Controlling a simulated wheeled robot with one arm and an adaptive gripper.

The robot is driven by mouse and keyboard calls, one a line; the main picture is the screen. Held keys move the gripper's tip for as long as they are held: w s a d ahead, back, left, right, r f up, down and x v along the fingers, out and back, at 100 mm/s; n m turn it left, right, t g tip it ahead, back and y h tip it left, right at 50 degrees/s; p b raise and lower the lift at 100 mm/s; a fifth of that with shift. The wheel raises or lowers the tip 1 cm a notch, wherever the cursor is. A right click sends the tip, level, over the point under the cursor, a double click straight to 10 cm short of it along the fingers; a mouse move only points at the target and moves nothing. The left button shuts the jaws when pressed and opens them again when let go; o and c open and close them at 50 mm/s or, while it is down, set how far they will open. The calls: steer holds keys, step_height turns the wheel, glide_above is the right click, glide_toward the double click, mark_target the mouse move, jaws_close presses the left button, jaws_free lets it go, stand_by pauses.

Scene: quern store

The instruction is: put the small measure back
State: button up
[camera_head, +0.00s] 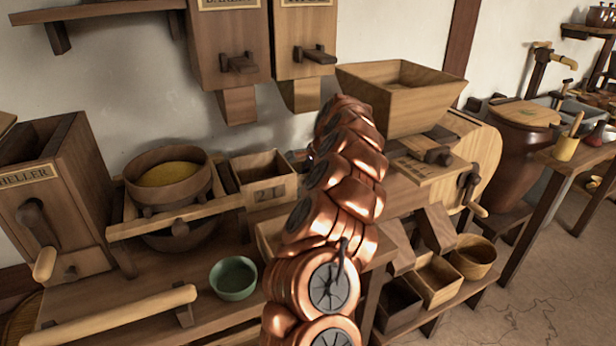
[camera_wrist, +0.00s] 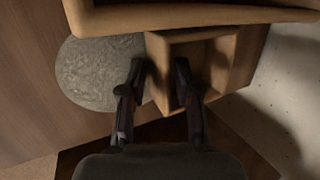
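A small wooden box marked with a figure (camera_head: 265,180) stands on the bench in the head view, left of my copper arm. I cannot tell surely whether it is the small measure. In the wrist view the two dark fingers of my gripper (camera_wrist: 160,80) are apart, over an open wooden box (camera_wrist: 215,38). One finger is near the box's left side and the other over its dark inside. Pale wood shows between the fingers; whether they press on it cannot be told. In the head view my gripper is hidden behind the arm.
A grey speckled disc (camera_wrist: 95,70) lies left of the fingers in the wrist view. A bowl of yellow grain (camera_head: 170,175), a green bowl (camera_head: 233,278) and a wooden hopper (camera_head: 400,95) stand around the arm. Open wooden bins (camera_head: 437,280) sit low at right.

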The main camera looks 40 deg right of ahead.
steer(key=shift+f, duration=0.1)
steer(key=v, duration=0.8)
steer(key=shift+d, duration=0.15)
stand_by(0.4)
